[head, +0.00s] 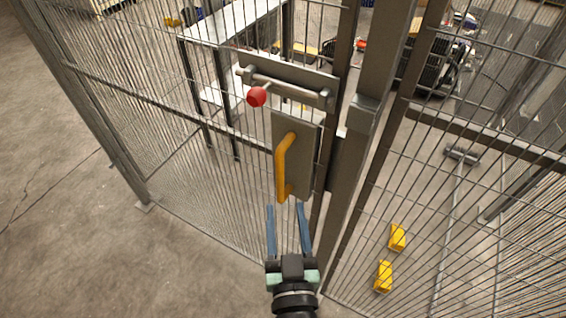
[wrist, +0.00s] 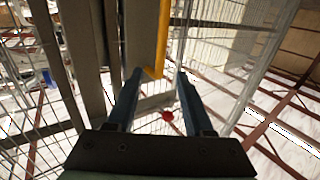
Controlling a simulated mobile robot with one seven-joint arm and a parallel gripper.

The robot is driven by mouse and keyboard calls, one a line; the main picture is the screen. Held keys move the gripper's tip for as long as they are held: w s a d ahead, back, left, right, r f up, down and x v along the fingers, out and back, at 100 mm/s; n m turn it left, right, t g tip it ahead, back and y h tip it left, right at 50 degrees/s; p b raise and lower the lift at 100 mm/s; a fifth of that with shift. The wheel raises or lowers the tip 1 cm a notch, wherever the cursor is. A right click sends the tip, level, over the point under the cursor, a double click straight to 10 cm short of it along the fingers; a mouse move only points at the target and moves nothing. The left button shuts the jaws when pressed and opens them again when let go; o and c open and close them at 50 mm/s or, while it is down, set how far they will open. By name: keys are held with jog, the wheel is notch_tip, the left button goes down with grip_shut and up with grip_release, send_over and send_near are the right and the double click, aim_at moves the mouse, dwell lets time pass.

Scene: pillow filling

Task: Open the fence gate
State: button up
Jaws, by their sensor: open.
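The fence gate (head: 180,125) is a grey wire-mesh panel that stands in line with the post beside it and looks closed. Its yellow handle (head: 281,165) is mounted upright on a grey plate (head: 306,160). Above it is a sliding bolt (head: 290,87) with a red knob (head: 256,97). My gripper (head: 286,206) is open and empty, just below the handle in the head view. In the wrist view the open fingers (wrist: 157,76) point toward the yellow handle (wrist: 162,40), whose end shows between their tips. I cannot tell whether they touch it. The red knob (wrist: 168,116) shows farther off between the fingers.
A thick grey post (head: 362,120) stands right of the handle, with more mesh fence (head: 470,130) beyond it. Behind the fence are a table (head: 225,25) and yellow blocks (head: 384,276) on the floor. The concrete floor (head: 60,220) at left is clear.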

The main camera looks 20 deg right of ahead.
aim_at(280, 171)
jog(key=p+x, duration=0.2)
jog(key=x, duration=0.9)
jog(key=shift+w, duration=0.2)
grip_shut()
dwell(1.0)
